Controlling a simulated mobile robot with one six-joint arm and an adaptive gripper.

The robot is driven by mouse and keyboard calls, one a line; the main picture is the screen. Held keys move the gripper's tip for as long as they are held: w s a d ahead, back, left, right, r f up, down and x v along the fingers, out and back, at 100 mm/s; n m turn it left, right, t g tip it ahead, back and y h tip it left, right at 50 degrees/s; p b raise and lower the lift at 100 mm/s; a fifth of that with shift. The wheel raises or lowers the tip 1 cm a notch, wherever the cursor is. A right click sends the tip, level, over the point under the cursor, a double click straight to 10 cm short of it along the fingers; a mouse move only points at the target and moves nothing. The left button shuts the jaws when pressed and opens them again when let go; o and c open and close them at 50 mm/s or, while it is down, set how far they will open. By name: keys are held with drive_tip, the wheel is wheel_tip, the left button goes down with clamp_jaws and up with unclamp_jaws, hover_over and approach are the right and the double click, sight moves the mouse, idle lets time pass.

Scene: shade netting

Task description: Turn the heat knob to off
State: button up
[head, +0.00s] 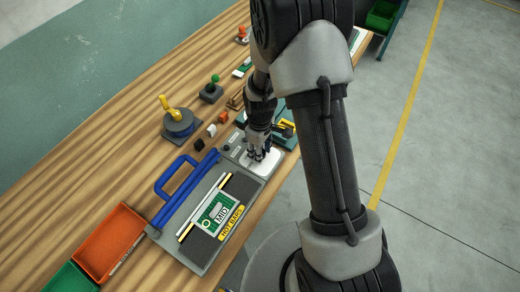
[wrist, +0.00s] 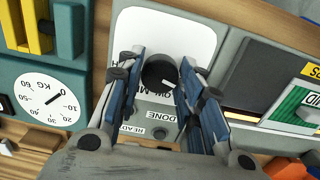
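The heat knob (wrist: 158,70) is round and black with a white pointer mark, on a white panel (wrist: 190,30) of the sealing machine. In the wrist view the mark points to the lower right. My gripper (wrist: 160,66) is open, with one finger on each side of the knob and what looks like a narrow gap at each. In the head view my gripper (head: 258,153) is down over the machine's white panel (head: 265,165) and hides the knob. The knob's printed scale is partly covered; DONE and READY lettering shows upside down below it.
The machine's blue handle (head: 178,185) and dark bed with a MID card (head: 218,213) lie near the panel. A dial scale (wrist: 48,98) stands close on the other side. Orange (head: 108,243) and green (head: 70,279) bins sit on the wooden bench (head: 85,180).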

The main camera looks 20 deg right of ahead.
drive_tip(key=o, duration=0.4)
drive_tip(key=shift+c, duration=0.2)
wheel_tip(320, 180, up, 12)
idle(0.4)
drive_tip(key=shift+r, duration=0.1)
drive_tip(key=s+r+m+t+b, duration=0.2)
drive_tip(key=s+r+m, duration=0.2)
drive_tip(key=s+r, duration=0.7)
drive_tip(key=s+r+m+t+b, duration=0.1)
drive_tip(key=s+r+m, duration=0.3)
drive_tip(key=s, duration=0.6)
drive_tip(key=shift+r+t, duration=0.8)
drive_tip(key=shift+r, duration=0.05)
